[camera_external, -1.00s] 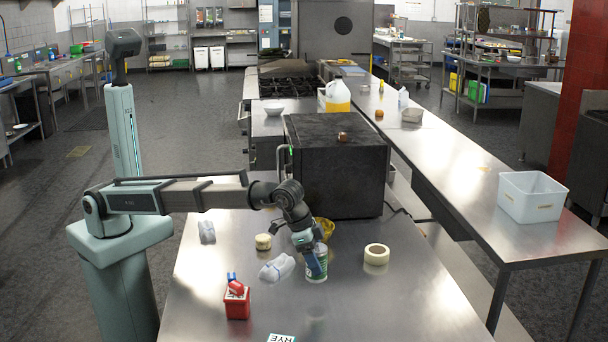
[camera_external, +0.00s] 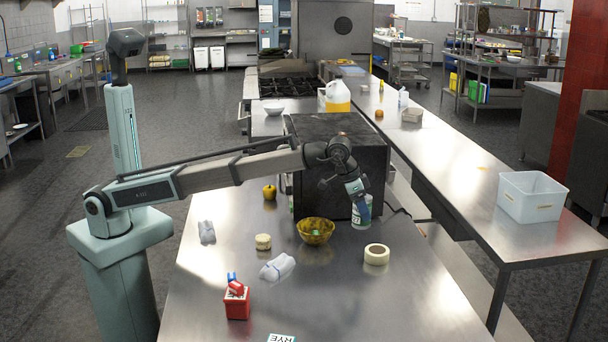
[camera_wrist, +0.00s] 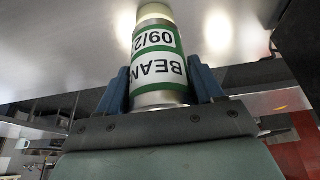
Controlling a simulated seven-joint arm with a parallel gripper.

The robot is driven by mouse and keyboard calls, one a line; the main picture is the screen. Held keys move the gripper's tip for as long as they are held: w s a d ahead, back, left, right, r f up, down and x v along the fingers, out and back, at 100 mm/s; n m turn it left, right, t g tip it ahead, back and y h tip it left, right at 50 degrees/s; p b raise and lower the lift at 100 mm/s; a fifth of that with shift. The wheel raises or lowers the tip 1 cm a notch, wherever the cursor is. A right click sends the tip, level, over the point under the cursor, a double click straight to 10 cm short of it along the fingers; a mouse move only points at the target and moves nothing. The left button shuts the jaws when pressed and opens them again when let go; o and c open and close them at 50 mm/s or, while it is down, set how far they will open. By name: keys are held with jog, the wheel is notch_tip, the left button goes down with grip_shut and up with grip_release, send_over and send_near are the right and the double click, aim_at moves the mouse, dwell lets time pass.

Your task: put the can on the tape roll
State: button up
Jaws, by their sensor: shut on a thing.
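The can (camera_external: 361,212) has a white and green label. My gripper (camera_external: 359,198) is shut on it and holds it above the table, close in front of the black oven box. In the wrist view the can (camera_wrist: 158,62) sits between the blue fingers of my gripper (camera_wrist: 160,88), and its label shows "BEAN". The tape roll (camera_external: 376,254) is a pale ring lying flat on the steel table, below and slightly right of the can in the outside view. The can is apart from it.
A yellow patterned bowl (camera_external: 316,231) stands left of the tape roll. The black oven box (camera_external: 315,160) stands behind. The table right of the tape roll is clear.

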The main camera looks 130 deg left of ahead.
aim_at(366, 197)
jog(key=w+a+r+m, duration=0.1)
jog(key=w+a+r, duration=0.15)
jog(key=w, duration=0.25)
jog(key=shift+m+t, duration=0.3)
jog(key=shift+m, duration=0.3)
jog(key=shift+a+f, duration=0.15)
jog(key=shift+f, duration=2.55)
jog(key=shift+a+f, duration=0.1)
jog(key=shift+f, duration=2.6)
jog(key=shift+f, duration=0.15)
jog(key=o, duration=1.3)
jog(key=shift+c, duration=0.2)
jog(key=v, duration=1.2)
jog(key=shift+a+r, duration=0.15)
jog(key=shift+r, duration=0.1)
